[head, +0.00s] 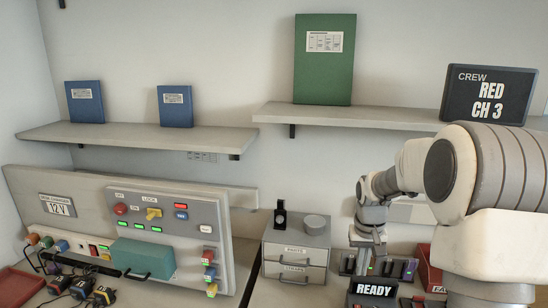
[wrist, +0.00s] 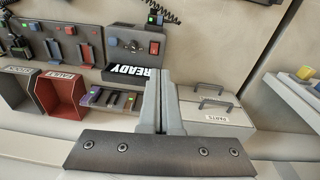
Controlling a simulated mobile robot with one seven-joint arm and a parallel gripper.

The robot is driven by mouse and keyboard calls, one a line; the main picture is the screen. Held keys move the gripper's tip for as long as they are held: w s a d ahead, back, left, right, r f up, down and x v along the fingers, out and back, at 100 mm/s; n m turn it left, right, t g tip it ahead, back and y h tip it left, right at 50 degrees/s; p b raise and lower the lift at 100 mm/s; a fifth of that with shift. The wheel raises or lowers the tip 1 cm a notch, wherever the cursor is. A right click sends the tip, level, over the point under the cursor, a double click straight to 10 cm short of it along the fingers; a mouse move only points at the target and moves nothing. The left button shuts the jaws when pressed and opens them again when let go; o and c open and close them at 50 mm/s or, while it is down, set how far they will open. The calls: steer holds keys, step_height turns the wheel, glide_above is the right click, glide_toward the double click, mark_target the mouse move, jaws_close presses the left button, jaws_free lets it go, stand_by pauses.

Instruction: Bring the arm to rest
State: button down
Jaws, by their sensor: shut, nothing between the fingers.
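My arm (head: 480,180) reaches in from the right of the head view, bent, with its wrist hanging down over the bench. My gripper (head: 366,256) is beyond the READY sign, right of the grey drawer unit. In the wrist view my gripper (wrist: 160,76) is shut, its two fingers side by side with nothing between them. No object hangs from it. The fingers appear in front of the bench and the READY sign (wrist: 132,71); I cannot tell how high they are above the surface.
A grey drawer unit (head: 296,252) stands left of my gripper. A slotted rack (wrist: 112,98), a red bin (wrist: 62,97) and a grey bin (wrist: 17,92) are close by. A control panel (head: 165,235) with coloured buttons stands at left. Shelves (head: 140,138) hold binders above.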

steer(key=s+a+r+n+t, duration=0.15)
steer(key=s+a+r, duration=0.25)
steer(key=s+r, duration=0.5)
steer(key=s+a+r+t, duration=0.2)
steer(key=s+a+r, duration=0.1)
steer(key=s+r, duration=0.55)
steer(key=s+a+f+t, duration=0.1)
steer(key=s+f, duration=0.1)
steer(key=s, duration=0.7)
steer(key=shift+s+a, duration=0.25)
steer(key=shift+s, duration=0.15)
